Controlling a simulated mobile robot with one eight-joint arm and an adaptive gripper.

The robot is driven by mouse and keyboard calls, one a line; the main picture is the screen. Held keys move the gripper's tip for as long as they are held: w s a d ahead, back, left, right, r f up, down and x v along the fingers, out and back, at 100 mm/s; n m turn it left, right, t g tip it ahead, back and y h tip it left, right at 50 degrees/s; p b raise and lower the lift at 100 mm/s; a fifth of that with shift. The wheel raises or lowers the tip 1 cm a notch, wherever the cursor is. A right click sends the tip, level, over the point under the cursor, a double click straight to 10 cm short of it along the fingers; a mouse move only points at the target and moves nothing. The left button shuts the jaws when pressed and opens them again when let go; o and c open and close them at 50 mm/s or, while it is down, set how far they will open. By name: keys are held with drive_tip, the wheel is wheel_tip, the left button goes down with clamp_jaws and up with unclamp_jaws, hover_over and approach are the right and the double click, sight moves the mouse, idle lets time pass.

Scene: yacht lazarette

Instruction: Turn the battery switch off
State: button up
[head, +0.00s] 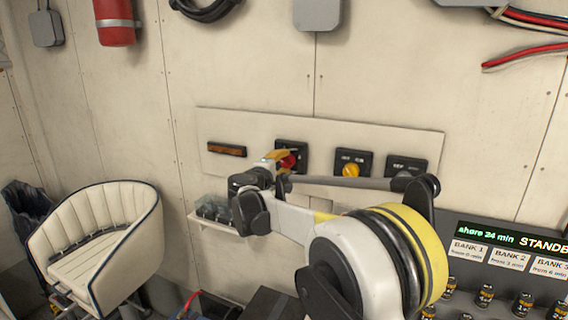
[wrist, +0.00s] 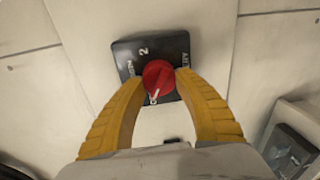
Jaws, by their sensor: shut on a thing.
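The battery switch is a red round knob on a black square plate (wrist: 133,52), which is fixed to a pale wall panel. In the wrist view the red knob (wrist: 158,74) sits between the two yellow fingers of my gripper (wrist: 160,80), with a fingertip at each side. A thin pale mark on the knob points toward its lower left edge. In the head view my gripper (head: 283,158) reaches the plate (head: 297,148), and the red knob (head: 288,161) shows partly behind the fingers.
A yellow-knobbed switch (head: 351,170) and another black plate (head: 407,166) sit to the right on the same panel. An amber strip (head: 227,150) is to the left. A cream seat (head: 95,240) stands at lower left.

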drive_tip(key=shift+n, duration=0.7)
drive_tip(key=o, duration=1.2)
drive_tip(key=v, duration=1.1)
drive_tip(key=shift+s+a, duration=0.2)
drive_tip(key=shift+s, duration=0.15)
